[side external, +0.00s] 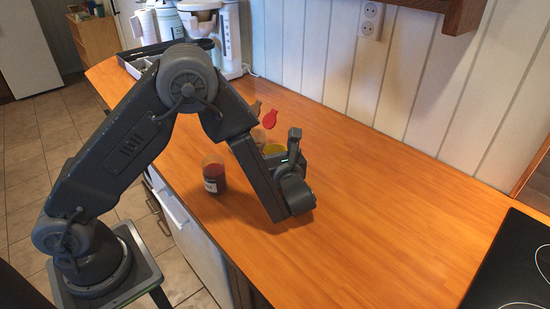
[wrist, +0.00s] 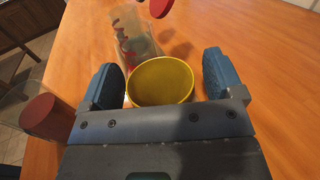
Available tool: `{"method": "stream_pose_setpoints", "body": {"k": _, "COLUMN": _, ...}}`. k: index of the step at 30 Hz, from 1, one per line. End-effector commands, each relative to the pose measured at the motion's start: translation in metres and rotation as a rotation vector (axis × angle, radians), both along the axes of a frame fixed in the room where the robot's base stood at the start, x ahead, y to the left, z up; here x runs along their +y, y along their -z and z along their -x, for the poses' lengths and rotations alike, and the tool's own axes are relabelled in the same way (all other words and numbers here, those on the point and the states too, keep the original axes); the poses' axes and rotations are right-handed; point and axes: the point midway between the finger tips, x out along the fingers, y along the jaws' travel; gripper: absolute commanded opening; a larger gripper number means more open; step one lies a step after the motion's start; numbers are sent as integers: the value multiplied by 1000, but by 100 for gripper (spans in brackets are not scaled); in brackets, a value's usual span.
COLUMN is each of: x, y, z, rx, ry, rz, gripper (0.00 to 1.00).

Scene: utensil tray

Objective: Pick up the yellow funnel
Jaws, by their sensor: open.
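The yellow funnel (wrist: 160,81) shows in the wrist view as a round yellow rim with a hollow inside. It lies between the two blue fingers of my open gripper (wrist: 165,78), with a gap on each side. In the side view only part of the yellow funnel (side external: 274,149) shows, behind my gripper (side external: 284,158). Its lower part is hidden in both views.
A clear container with red-tipped utensils (wrist: 133,40) stands just beyond the funnel. A red spoon-like head (side external: 269,119) rises there. A dark red jar (side external: 214,178) stands to the left. The counter (side external: 380,220) is clear on the right.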

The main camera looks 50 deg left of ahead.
Motion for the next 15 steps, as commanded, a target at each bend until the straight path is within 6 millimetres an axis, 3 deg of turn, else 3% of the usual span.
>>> {"method": "stream_pose_setpoints", "body": {"k": 8, "x": 4, "y": 0, "z": -2, "rx": 0, "ry": 1, "rz": 1, "gripper": 87}}
{"method": "stream_pose_setpoints", "body": {"k": 15, "x": 4, "y": 0, "z": -2, "rx": 0, "ry": 1, "rz": 1, "gripper": 66}}
